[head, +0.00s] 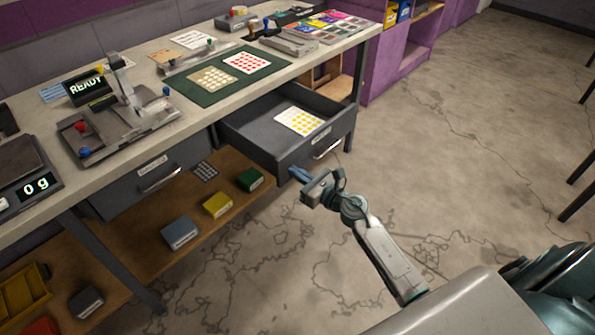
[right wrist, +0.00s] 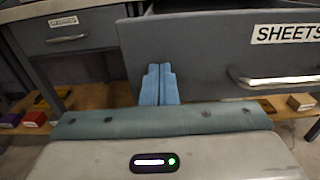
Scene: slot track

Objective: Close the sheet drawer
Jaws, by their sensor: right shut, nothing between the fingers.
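The sheet drawer (head: 270,155) is a dark grey drawer pulled well out from under the workbench. A sheet with yellow dots (head: 300,121) lies inside it. Its front bears a "SHEETS" label (right wrist: 287,33) and a silver handle (head: 327,149), which also shows in the right wrist view (right wrist: 275,81). My right gripper (head: 299,174) has blue fingers and is shut and empty. It is at the left part of the drawer front, left of the handle. In the right wrist view its fingertips (right wrist: 159,70) overlap the drawer front's lower left; I cannot tell whether they touch. My left gripper is not in view.
A second drawer (head: 155,172) to the left is shut. The bench top (head: 215,120) carries a green mat (head: 225,88), a scale (head: 30,180) and a press (head: 120,115). A lower wooden shelf (head: 150,260) holds several small boxes. The floor in front is clear.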

